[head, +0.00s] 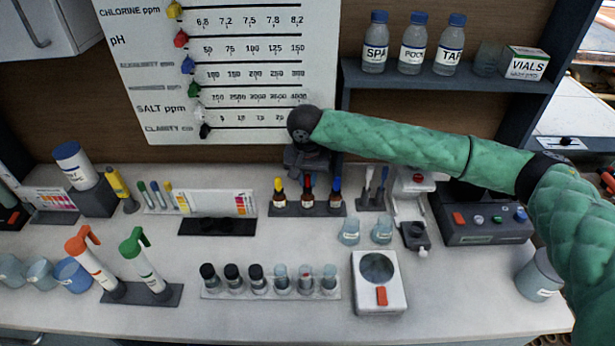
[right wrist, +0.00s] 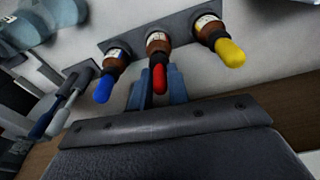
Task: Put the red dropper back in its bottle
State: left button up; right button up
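Three brown dropper bottles stand in a dark rack (head: 293,211) on the counter. The red dropper (head: 308,181) sits in the middle bottle (head: 307,200), upright, its dark collar at the bottle's neck. My right gripper (head: 307,168) points down from above onto the red dropper. In the right wrist view the red bulb (right wrist: 159,78) is between the two blue-grey fingers (right wrist: 160,88), which sit close against its sides and look shut on it. The glass tube is hidden inside the bottle. My left gripper is not in view.
The yellow dropper (head: 279,184) and blue dropper (head: 336,184) stand in bottles close on either side. A test-strip chart (head: 217,203) is to the left, and brushes (head: 376,190) are to the right. Capped vials (head: 258,280) stand in front, with bare counter between.

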dwell(0.4)
jog(key=shift+f, duration=0.6)
dwell(0.6)
jog(key=o, duration=0.7)
jog(key=shift+c, duration=0.2)
